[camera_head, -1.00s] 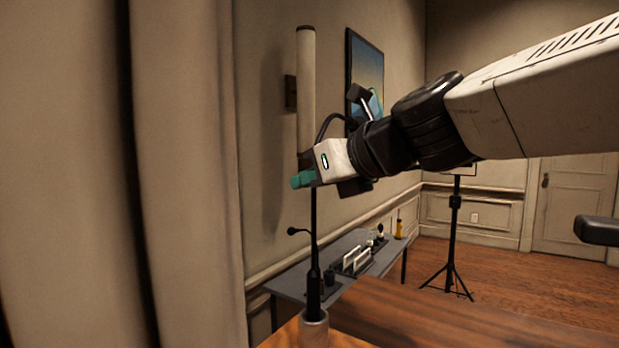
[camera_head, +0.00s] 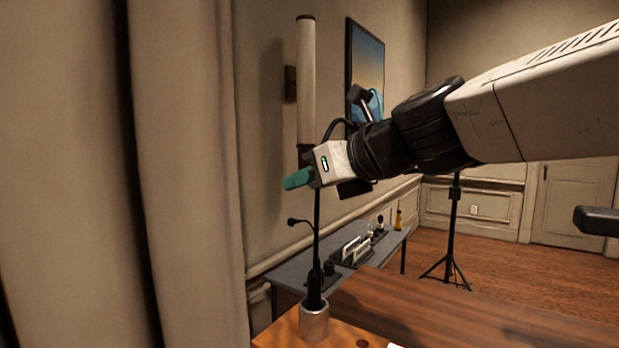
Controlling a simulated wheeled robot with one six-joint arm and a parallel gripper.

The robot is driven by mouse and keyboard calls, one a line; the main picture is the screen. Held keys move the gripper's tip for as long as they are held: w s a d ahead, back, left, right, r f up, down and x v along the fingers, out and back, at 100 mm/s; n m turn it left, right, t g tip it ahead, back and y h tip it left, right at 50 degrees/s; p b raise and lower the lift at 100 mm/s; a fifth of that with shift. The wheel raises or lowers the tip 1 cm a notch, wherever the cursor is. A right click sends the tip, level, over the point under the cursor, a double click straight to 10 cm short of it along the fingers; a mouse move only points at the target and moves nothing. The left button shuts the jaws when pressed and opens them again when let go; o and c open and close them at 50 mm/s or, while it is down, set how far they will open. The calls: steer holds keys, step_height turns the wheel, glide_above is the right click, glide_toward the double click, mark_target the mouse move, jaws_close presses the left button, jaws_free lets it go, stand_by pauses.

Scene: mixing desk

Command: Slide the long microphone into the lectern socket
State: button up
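The long microphone (camera_head: 317,230) stands upright as a thin black stem with a thicker black foot. The foot's lower end is at the mouth of the silver, cup-shaped lectern socket (camera_head: 313,322) and appears to be inside it; the depth is hidden. My gripper (camera_head: 298,178), with teal fingers, is at the upper part of the stem, high above the socket. I see one finger side-on, and it hides the other, so its grip on the stem is unclear. A black curve above my gripper may be the microphone's neck; its end is hidden behind my wrist.
The wooden lectern top (camera_head: 285,332) is at the bottom. Behind it are a brown wooden surface (camera_head: 430,312) and a grey desk (camera_head: 285,270) with a small gooseneck microphone (camera_head: 292,222). A pale column (camera_head: 306,85) hangs on the wall. A black stand (camera_head: 453,225) is at right.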

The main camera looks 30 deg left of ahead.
steer(key=v, duration=0.7)
steer(key=shift+d, duration=0.4)
steer(key=shift+s+d+r, duration=0.1)
